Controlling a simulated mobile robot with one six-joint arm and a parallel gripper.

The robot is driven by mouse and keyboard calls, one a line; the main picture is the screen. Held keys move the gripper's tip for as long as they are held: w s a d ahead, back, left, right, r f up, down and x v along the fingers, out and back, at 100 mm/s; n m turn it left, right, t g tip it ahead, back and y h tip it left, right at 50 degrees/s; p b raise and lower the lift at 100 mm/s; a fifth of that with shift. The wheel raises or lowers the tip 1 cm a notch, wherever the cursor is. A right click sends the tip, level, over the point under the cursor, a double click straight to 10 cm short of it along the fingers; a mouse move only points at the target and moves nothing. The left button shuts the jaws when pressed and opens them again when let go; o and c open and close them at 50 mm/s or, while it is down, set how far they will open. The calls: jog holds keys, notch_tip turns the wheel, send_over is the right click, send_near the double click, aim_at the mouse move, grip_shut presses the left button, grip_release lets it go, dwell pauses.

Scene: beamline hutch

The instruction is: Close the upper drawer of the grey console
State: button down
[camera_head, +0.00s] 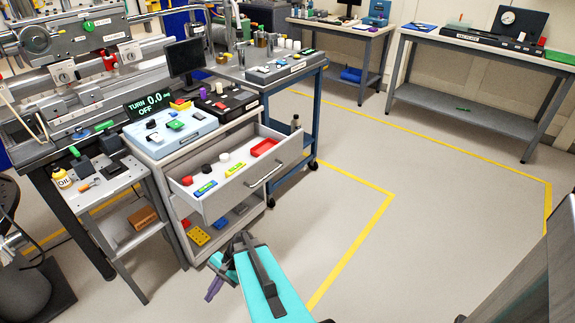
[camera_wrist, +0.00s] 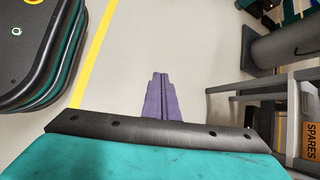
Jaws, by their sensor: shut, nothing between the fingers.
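The grey console (camera_head: 218,131) stands left of centre in the head view. Its upper drawer is pulled far out, with its pale front panel (camera_head: 285,160) and bar handle (camera_head: 264,174) facing the lower right. Inside lie a red tray, a green item, a yellow item and several small parts. My gripper (camera_head: 212,290) is low in front of the console, below and apart from the drawer, with purple fingers pointing down. In the wrist view, the fingers (camera_wrist: 160,80) are together and empty above bare floor. The drawer cannot be made out in the wrist view.
A small side table (camera_head: 128,167) stands left of the console, and a blue-framed cart (camera_head: 318,90) behind it. Open shelves under the drawer hold a yellow block (camera_head: 198,234). A SPARES box (camera_wrist: 311,140) shows at the wrist view's right. The floor right of the console is clear.

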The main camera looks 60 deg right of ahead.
aim_at(282, 154)
jog(key=w+d+r+m+t+h+b, duration=0.15)
jog(key=d+r+m+t, duration=0.4)
jog(key=d, duration=0.85)
jog(key=w+d+r+m+t+h+b, duration=0.15)
jog(key=d+r+m+t, duration=0.35)
jog(key=d, duration=0.8)
jog(key=s+d+r+m+t+h, duration=0.1)
jog(key=s+d+r+m+h, duration=0.1)
jog(key=d, duration=0.6)
jog(key=s+d+r+m+t+h+b, duration=0.1)
jog(key=s+d+r+m+t+h, duration=0.1)
jog(key=s+d+r+m, duration=0.2)
jog(key=s+d+r+m+t+h+b, duration=0.1)
jog(key=s+d+r+m+t, duration=0.1)
jog(key=s+d+r+m, duration=0.2)
jog(key=s+d+r, duration=0.3)
jog(key=d+r, duration=0.3)
jog(key=d, duration=0.2)
jog(key=shift+s+d+r+h, duration=0.2)
jog(key=shift+s+d+h, duration=0.15)
jog(key=shift+d+h, duration=0.05)
jog(key=shift+w, duration=0.15)
jog(key=w, duration=0.9)
jog(key=w+d, duration=0.1)
jog(key=w, duration=0.3)
jog(key=shift+w, duration=0.35)
